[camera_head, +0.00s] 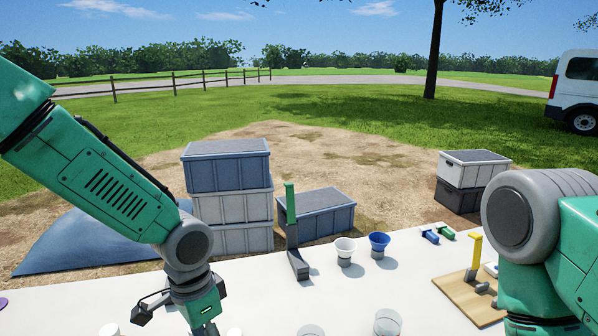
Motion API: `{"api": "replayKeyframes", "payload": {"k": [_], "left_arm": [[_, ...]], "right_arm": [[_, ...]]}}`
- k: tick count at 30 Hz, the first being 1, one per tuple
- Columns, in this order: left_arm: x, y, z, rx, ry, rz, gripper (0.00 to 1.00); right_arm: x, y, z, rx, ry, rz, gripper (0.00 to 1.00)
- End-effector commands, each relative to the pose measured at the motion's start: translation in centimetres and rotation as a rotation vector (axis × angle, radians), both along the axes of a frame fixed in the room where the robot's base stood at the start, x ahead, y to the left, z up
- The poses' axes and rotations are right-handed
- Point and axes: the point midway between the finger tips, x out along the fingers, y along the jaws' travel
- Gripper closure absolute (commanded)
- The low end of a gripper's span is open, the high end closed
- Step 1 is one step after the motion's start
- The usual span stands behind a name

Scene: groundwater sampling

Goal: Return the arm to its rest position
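My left arm (100,180) comes in from the left and bends down at a grey joint over the white table (260,290). Its green wrist end (203,305), with dark bracket-like parts beside it, hangs near the table's front. The fingertips cannot be made out, so whether the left gripper is open or shut does not show. My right arm (540,225) stands at the right edge, bent downward, and its lower end leaves the bottom of the picture. The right gripper is out of view.
On the table stand a green-and-grey upright tool (292,230), a white cup (345,248), a blue cup (379,243), clear beakers (387,322) and a wooden board (462,294) with a yellow-handled stand (475,252). Stacked crates (230,205) stand behind. The table's middle has bare room.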

Motion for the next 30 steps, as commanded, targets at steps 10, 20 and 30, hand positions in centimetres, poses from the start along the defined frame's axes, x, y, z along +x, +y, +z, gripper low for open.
{"api": "replayKeyframes", "payload": {"k": [10, 20, 30], "left_arm": [[-6.9, 0.5, -8.8, -0.113, 0.09, 0.188, 0.5], [-19.9, 6.4, -18.9, -0.094, 0.11, 0.622, 0.5], [-26.9, 13.5, -22.9, 0.068, -0.022, 0.824, 0.5]], "right_arm": [[0.0, 0.0, 0.0, 0.0, 0.0, 0.0, 0.5], [0.0, 0.0, 0.0, 0.0, 0.0, 0.0, 0.5], [0.1, 0.0, -2.5, 0.0, -0.001, 0.0, 0.5]]}}
